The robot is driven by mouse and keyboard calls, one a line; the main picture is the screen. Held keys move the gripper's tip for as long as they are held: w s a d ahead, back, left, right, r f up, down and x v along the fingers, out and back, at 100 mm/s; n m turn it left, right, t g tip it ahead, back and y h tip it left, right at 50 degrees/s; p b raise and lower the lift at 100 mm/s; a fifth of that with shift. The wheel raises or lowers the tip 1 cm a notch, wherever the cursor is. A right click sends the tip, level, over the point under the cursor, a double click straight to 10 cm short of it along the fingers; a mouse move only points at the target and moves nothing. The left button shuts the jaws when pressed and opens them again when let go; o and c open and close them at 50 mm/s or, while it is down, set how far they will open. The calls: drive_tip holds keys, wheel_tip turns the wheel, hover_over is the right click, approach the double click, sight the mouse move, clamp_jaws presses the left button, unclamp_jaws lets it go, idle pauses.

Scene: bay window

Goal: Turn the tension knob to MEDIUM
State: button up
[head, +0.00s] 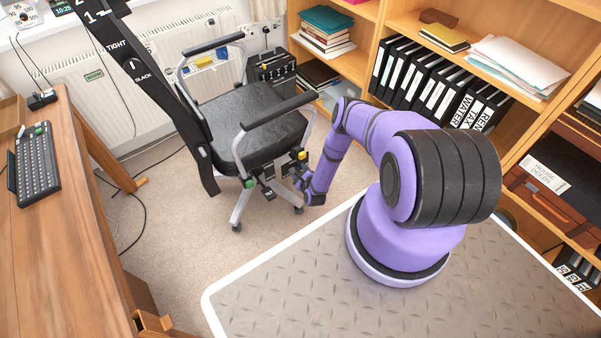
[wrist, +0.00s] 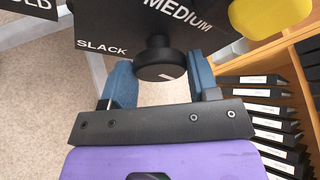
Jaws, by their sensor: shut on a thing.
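The black round tension knob (wrist: 158,62) sits below a dark plate (wrist: 120,25) lettered SLACK at left and MEDIUM above in the wrist view. A small pale mark shows on the knob's face; I cannot tell which word it points to. My gripper (wrist: 161,78) has one blue finger on each side of the knob and is shut on it. In the head view my gripper (head: 301,181) is low beside the right underside of the black office chair (head: 245,125). The knob is too small to make out there.
A yellow paddle (wrist: 250,15) is close at the upper right of the wrist view. A second plate (wrist: 28,8) ends in OLD. The chair's armrest (head: 278,110) is above my gripper. A bookcase with binders (head: 425,80) stands right; a desk (head: 60,220) stands left.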

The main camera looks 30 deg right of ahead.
drive_tip(key=shift+s+a+f+n+h, duration=0.2)
drive_tip(key=shift+f+n+h, duration=0.1)
drive_tip(key=shift+n, duration=0.5)
drive_tip(key=shift+r, duration=0.1)
drive_tip(key=shift+d+t, duration=0.1)
drive_tip(key=shift+t, duration=0.2)
drive_tip(key=shift+w, duration=0.1)
drive_tip(key=o, duration=0.9)
drive_tip(key=shift+r, duration=0.1)
drive_tip(key=v, duration=1)
drive_tip(key=shift+s+a+r, duration=0.1)
drive_tip(key=shift+s+a, duration=0.1)
drive_tip(key=shift+s, duration=0.1)
